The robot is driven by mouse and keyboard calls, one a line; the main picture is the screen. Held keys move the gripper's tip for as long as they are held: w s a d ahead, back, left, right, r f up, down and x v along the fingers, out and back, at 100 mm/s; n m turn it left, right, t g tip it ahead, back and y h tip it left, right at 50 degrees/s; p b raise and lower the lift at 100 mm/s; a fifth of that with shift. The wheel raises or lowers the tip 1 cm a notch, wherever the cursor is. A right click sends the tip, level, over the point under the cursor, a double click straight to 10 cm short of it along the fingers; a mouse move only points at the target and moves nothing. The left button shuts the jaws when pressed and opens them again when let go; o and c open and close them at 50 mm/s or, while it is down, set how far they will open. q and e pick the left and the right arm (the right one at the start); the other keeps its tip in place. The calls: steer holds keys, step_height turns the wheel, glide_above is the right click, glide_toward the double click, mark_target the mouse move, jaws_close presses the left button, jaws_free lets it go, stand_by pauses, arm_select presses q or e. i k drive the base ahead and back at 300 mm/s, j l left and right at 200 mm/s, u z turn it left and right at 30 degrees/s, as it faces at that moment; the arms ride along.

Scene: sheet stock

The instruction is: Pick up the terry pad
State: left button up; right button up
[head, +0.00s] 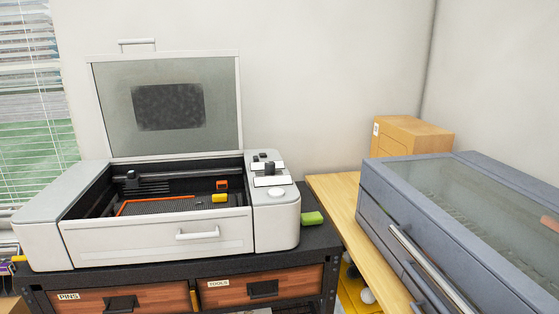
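No gripper of mine shows in the head view. I cannot tell for sure which thing is the terry pad. A small green pad-like block (313,218) lies on the black cabinet top, just right of the white machine (155,238). A small yellow block (219,198) and an orange-red piece (222,185) are inside the machine. A pinkish piece (550,223) shows at the right edge, at the grey glass-topped machine. Their fabric cannot be made out.
The white machine's glass lid (222,110) stands open. It rests on a black cabinet (180,283) with wooden drawers labelled PINS and TOOLS. A wooden table (337,197) holds a cardboard box (415,136) and the grey glass-topped machine (385,205). A narrow strip of table between them is clear.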

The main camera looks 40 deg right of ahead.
mark_target(312, 218)
steer(key=z, duration=1.4)
